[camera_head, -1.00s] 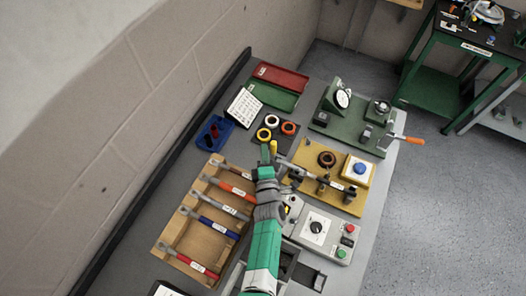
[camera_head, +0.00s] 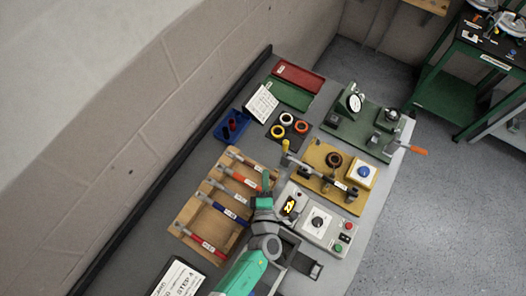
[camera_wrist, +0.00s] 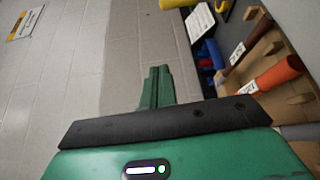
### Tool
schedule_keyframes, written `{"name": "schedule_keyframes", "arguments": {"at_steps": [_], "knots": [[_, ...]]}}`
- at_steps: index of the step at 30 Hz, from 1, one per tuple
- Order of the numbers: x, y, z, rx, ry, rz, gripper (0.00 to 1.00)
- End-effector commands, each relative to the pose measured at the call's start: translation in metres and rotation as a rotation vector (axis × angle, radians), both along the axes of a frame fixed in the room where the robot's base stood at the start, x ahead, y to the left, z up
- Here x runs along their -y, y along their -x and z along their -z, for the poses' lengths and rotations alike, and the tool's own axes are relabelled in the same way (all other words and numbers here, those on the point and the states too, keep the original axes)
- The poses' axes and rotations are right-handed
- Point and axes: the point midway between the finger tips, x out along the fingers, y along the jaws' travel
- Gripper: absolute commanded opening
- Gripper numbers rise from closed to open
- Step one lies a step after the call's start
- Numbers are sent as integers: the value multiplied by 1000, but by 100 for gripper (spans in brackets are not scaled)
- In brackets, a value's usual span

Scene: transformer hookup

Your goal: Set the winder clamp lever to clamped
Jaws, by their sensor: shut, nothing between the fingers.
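The yellow winder board (camera_head: 318,158) carries a brown ring-shaped core (camera_head: 333,159), a blue button on a white box (camera_head: 362,173), and a dark bar with a small white label (camera_head: 341,186). A yellow-ended upright handle (camera_head: 286,147) stands at the board's left end. An orange handle (camera_head: 412,150) sticks out from the green fixture plate at the right. I cannot tell surely which is the clamp lever, or its setting. My gripper (camera_head: 266,181) is shut and empty, left of and nearer than the yellow handle, by the tool rack. Its closed fingers also show in the wrist view (camera_wrist: 158,82).
A wooden rack (camera_head: 188,213) of several labelled tools lies left of my gripper. A grey control box (camera_head: 312,228) with a knob and buttons sits right of it. Tape rolls (camera_head: 287,119), a blue bin (camera_head: 228,125) and red and green trays (camera_head: 288,94) stand behind.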

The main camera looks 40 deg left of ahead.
Motion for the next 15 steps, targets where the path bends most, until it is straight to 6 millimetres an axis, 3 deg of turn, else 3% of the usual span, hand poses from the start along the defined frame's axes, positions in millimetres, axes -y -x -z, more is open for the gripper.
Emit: {"name": "schedule_keyframes", "arguments": {"at_steps": [6, 15], "knots": [[10, 22, -1, -2, 1, -1, 0], [14, 27, -1, -3, 4, -1, 0]]}}
